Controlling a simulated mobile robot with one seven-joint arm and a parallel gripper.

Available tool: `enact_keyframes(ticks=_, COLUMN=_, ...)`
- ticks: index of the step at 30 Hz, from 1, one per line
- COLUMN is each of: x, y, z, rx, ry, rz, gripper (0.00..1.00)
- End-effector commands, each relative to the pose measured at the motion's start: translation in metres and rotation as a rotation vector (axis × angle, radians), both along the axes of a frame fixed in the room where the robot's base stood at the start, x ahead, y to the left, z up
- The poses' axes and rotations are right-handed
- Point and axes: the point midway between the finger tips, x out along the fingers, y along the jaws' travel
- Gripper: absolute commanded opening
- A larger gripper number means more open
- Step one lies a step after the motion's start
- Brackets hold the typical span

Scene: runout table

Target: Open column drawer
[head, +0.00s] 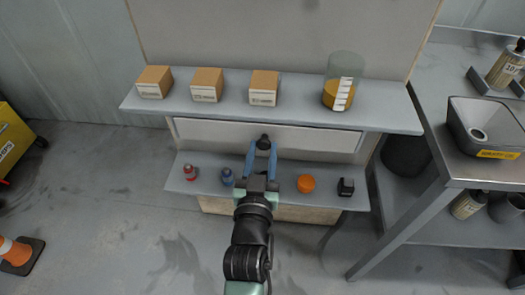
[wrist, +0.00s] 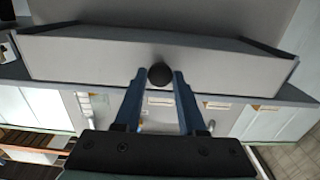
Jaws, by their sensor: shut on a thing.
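The column drawer (head: 215,131) has a wide pale front just under the upper shelf. Its front also fills the upper part of the wrist view (wrist: 95,62). A dark round knob (head: 264,138) is at the middle of the front; in the wrist view the knob (wrist: 160,74) is between the two blue fingertips. My gripper (head: 262,146) reaches up from below and is shut on the knob, one finger on each side. I cannot tell whether the drawer stands slightly out from the column.
The upper shelf (head: 215,108) bears several boxes (head: 206,86) and a beaker (head: 341,92) of amber liquid. The lower shelf (head: 325,198) holds small items, including an orange disc (head: 306,184), beside my arm. A metal table (head: 470,165) stands at right. Floor at left is largely clear.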

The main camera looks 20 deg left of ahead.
Motion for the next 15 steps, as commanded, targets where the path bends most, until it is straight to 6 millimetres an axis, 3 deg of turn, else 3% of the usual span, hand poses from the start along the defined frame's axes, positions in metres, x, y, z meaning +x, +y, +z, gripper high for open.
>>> enact_keyframes(ticks=2, x=-0.0001, y=0.0, z=0.0, rx=0.0, ry=0.0, rz=0.0, gripper=0.0)
enact_keyframes(ticks=15, x=-0.0002, y=-0.0001, z=0.0, rx=0.0, ry=0.0, rz=0.0, gripper=0.0)
